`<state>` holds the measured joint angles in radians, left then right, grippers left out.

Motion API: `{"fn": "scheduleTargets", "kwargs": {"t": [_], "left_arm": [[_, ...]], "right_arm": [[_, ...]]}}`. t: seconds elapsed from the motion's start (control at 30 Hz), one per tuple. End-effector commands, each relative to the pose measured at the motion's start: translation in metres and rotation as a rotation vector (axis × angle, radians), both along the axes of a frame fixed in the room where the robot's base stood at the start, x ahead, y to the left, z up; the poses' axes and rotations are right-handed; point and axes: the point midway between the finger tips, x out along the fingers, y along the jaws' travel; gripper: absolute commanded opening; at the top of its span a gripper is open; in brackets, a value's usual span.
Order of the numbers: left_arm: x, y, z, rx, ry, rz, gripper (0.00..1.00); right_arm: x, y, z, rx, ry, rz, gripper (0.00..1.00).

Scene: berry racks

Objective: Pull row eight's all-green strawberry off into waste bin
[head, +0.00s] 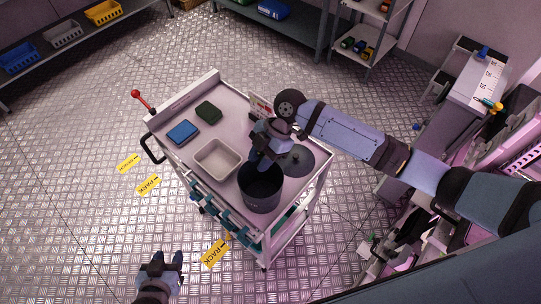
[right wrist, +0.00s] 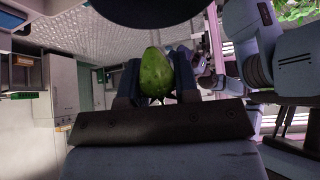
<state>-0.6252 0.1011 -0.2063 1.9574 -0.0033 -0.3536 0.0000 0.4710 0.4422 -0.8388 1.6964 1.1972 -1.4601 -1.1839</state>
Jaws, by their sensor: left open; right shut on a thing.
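The dark round bin (head: 262,203) stands at the front corner of the cart top in the head view. My right gripper (head: 257,164) is over the bin's far rim, fingers pointing down toward its opening. In the right wrist view my right gripper (right wrist: 157,84) is shut on a green strawberry (right wrist: 156,70). The berry is all green on the side that shows. In the head view the berry is hidden. My left gripper (head: 163,262) is open and empty over the floor at the lower left, apart from the cart.
The cart (head: 178,158) also holds a beige tray (head: 217,158), a blue box (head: 182,132), a dark green box (head: 208,112) and a grey round lid (head: 299,158). Shelves line the back. Open metal floor lies left of the cart.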

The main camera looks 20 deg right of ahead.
Motion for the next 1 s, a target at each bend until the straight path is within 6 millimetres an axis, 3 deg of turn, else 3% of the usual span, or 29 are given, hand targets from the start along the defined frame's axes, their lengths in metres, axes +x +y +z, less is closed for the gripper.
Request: {"fn": "scheduleTargets", "kwargs": {"t": [0.37,0.63,1.0], "left_arm": [[0.007,0.006,0.004,0.016,-0.025,-0.007,0.43],[0.003,0.004,-0.021,0.029,-0.026,-0.037,0.43],[0.002,0.002,-0.023,0.025,-0.022,-0.039,0.43]], "right_arm": [[-0.001,0.0,-0.022,-0.003,0.001,0.004,0.21],[0.0,0.0,-0.055,-0.001,-0.002,0.004,0.21],[0.0,0.0,-0.06,-0.002,-0.003,0.003,0.21]]}}
